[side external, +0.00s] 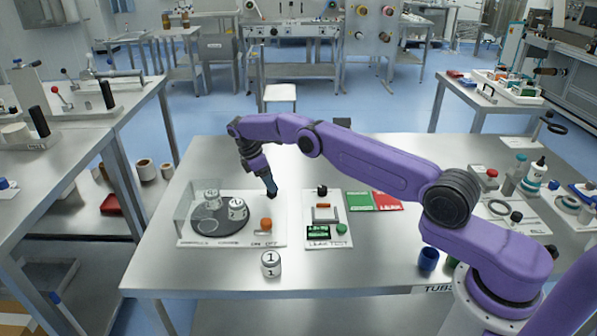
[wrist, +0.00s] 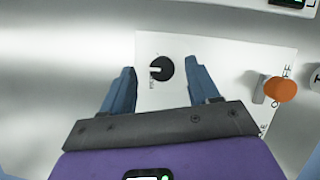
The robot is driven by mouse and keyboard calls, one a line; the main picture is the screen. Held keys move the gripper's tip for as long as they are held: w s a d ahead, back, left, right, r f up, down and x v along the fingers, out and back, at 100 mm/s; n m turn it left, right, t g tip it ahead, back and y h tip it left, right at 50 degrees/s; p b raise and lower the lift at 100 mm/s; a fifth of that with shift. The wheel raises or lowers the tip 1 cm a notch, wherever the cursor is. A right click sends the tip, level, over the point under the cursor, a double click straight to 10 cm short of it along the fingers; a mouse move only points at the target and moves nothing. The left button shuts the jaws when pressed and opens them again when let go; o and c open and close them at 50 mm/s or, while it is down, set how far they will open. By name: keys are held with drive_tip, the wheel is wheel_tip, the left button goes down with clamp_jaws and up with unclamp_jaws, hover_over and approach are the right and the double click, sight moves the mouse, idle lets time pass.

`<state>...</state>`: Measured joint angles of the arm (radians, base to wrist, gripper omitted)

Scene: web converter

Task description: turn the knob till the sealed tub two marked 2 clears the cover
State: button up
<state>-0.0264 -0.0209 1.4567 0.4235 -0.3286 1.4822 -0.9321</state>
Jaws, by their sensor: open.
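A dark round turntable (side external: 207,231) sits on a white base plate at the table's left. Two white, dark-marked tubs stand on it: one at the back (side external: 211,196), one at the right (side external: 237,210); I cannot read their numbers surely. A clear cover (side external: 184,207) stands at the turntable's left side. A black knob (wrist: 161,68) with a white pointer shows in the wrist view, its pointer toward the left. My gripper (wrist: 162,72) is open, with the knob between its fingers in that picture; I see no contact. In the side view my gripper (side external: 272,192) is low at the plate's back right corner.
An orange-capped ON/OFF control (side external: 266,224) is on the same plate, also in the wrist view (wrist: 281,89). A tub marked 1 (side external: 270,264) stands in front. A leak-test panel (side external: 326,232) and green and red mats (side external: 374,201) lie to the right.

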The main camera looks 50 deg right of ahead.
drive_tip(key=s+r, duration=0.9)
drive_tip(key=s, duration=0.5)
drive_tip(key=shift+a+r, duration=0.4)
idle(0.5)
